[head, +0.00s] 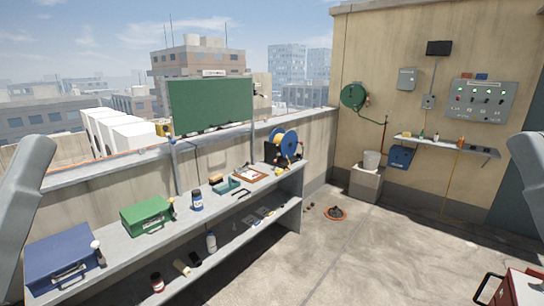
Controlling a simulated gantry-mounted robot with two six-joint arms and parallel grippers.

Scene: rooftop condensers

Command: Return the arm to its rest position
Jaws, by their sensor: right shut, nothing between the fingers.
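A grey link of my left arm rises along the left edge of the head view. A grey link of my right arm shows at the right edge, cut off by the frame. No fingers of either gripper can be made out, and both arms appear clear of the workbench (275,200).
A red-and-white cart (520,290) with a black handle stands at the lower right. A wall shelf (445,145), a control panel (480,100) and a green hose reel (353,96) are on the far wall. An orange ring-shaped item (335,213) lies on the floor. The middle floor is clear.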

